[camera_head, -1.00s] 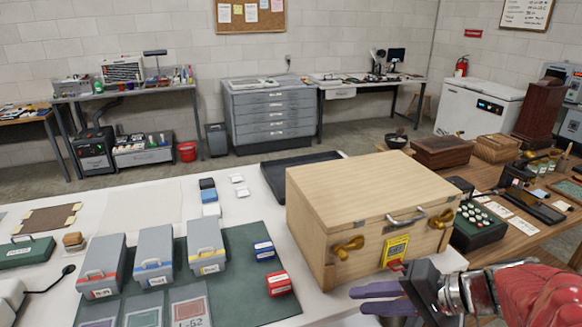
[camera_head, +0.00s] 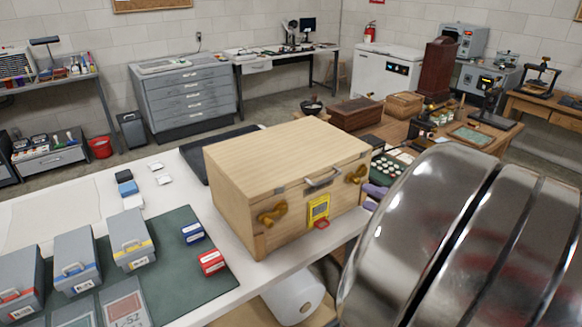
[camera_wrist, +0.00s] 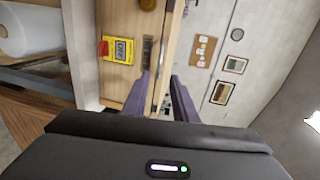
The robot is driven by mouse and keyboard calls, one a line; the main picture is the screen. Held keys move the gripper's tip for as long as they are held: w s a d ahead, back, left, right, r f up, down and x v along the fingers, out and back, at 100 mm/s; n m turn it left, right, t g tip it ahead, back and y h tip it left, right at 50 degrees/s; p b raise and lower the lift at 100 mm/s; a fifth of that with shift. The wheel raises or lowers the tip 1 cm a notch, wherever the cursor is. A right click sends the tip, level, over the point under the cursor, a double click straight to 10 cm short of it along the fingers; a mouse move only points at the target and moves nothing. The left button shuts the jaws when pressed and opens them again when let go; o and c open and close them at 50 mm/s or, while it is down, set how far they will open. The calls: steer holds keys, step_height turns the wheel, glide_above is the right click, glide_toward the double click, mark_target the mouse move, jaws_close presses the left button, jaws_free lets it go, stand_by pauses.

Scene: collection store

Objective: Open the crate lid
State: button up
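The crate (camera_head: 235,205) is a pale wooden box on the white table, with its lid (camera_head: 290,150) down. Its front has a metal handle (camera_head: 322,180), a left brass catch (camera_head: 273,214), a right brass catch (camera_head: 356,174) and a yellow tag (camera_head: 318,209) with a red piece below. My gripper (camera_head: 373,197) shows only as purple finger parts beside the crate's front right; my arm hides the rest. In the wrist view my gripper (camera_wrist: 161,82) is open, its two fingers apart near the lid's edge. The yellow tag (camera_wrist: 118,50) lies to their left. I see nothing held.
Grey boxes (camera_head: 132,240) and small blue and red boxes (camera_head: 211,262) stand on a green mat left of the crate. A dark tray (camera_head: 195,160) lies behind it. A wooden table (camera_head: 480,150) with several objects stands beyond. A white roll (camera_head: 293,298) is below the table edge.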

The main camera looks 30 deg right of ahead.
steer(key=x, duration=1.4)
stand_by(0.4)
steer(key=shift+s, duration=0.1)
steer(key=c, duration=0.6)
jaws_close()
steer(key=shift+f, duration=0.15)
stand_by(0.5)
steer(key=shift+d, duration=0.15)
